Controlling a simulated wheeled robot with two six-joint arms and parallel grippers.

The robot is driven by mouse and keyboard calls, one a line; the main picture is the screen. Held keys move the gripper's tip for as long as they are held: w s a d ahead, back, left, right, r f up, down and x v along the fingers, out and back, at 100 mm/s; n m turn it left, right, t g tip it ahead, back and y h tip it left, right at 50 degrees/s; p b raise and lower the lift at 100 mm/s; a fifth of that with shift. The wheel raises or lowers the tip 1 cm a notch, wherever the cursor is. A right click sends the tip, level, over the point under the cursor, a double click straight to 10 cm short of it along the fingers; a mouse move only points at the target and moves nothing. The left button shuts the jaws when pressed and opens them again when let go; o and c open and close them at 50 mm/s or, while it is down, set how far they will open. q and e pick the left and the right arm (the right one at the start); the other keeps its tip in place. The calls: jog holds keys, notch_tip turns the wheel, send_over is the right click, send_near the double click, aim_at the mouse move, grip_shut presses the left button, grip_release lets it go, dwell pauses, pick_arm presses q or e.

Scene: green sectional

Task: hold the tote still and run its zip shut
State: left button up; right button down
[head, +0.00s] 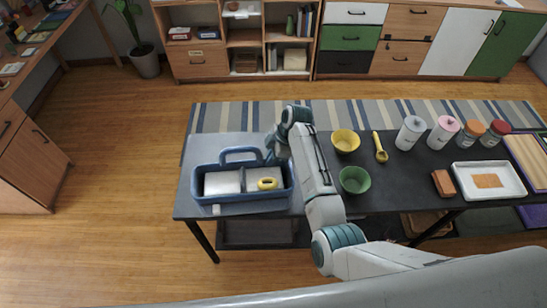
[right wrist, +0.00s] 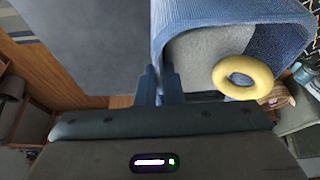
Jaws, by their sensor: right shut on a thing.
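The blue tote (head: 250,205) stands on the left part of the dark table, with its loop handle (head: 240,150) at the back. It is open on top. A pale block (head: 222,183) lies in its left compartment and a yellow ring (head: 267,184) in its right one. My right gripper (head: 271,154) is at the tote's back right corner, shut on the tote's wall. The right wrist view shows the fingers (right wrist: 161,86) closed at the edge of the blue wall (right wrist: 163,28). A small white piece (head: 216,210) shows at the tote's front; I cannot tell if it is the zip pull. My left gripper is not in view.
To the right on the table (head: 405,180) are a yellow bowl (head: 346,141), a green bowl (head: 355,180), a yellow scoop (head: 381,150), several lidded jars (head: 441,133), a brown block (head: 443,183) and a white tray (head: 515,180).

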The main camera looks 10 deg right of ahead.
jog(key=shift+a, duration=0.1)
pick_arm(q)
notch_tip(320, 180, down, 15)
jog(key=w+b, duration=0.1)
jog(key=b, duration=1.4)
pick_arm(e)
jog(key=w+d, duration=0.3)
jog(key=w, duration=1.2)
jog(key=shift+w+d, duration=0.25)
jog(key=shift+d, duration=0.15)
